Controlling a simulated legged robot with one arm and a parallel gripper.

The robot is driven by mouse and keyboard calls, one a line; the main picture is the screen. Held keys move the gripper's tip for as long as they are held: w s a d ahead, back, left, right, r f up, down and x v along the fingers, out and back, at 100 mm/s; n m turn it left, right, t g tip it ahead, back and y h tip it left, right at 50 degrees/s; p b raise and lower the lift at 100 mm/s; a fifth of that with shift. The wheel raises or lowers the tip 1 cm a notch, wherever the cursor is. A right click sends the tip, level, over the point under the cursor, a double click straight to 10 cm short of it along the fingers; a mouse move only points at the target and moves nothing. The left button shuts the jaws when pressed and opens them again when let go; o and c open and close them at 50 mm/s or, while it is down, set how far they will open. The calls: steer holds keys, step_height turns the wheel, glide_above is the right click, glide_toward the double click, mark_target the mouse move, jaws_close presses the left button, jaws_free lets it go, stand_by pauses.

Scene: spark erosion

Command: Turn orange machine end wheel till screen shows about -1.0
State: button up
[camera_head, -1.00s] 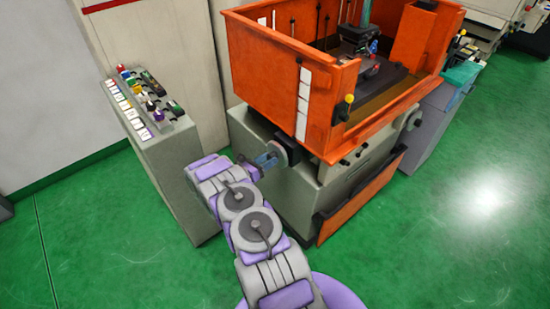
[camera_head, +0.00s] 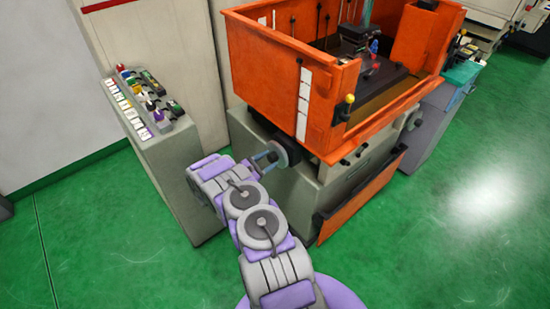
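The orange machine (camera_head: 265,62) stands on a grey-beige base (camera_head: 310,190). Its end wheel (camera_head: 279,153) is a small grey disc on the near left end of the base, below the orange tub. My gripper (camera_head: 268,158) is at the wheel's left side, with its bluish fingers pointing at the wheel. The fingers look spread a little, with a dark gap between them. They are too small to tell whether they touch the wheel's handle. No screen with a readable number shows in this view.
A grey control cabinet (camera_head: 165,160) with coloured buttons stands close to the left of my arm. An orange panel (camera_head: 358,198) leans out low at the machine's front. Another wheel (camera_head: 413,118) is on the machine's right side. The green floor (camera_head: 430,250) is clear at the right.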

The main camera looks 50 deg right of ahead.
steer(key=o, duration=0.3)
steer(key=shift+s+d, duration=0.1)
steer(key=shift+r, duration=0.1)
steer(key=v, duration=1.7)
steer(key=shift+a+p, duration=0.25)
steer(key=shift+p, duration=0.05)
stand_by(0.7)
steer(key=shift+r, duration=0.1)
stand_by(0.4)
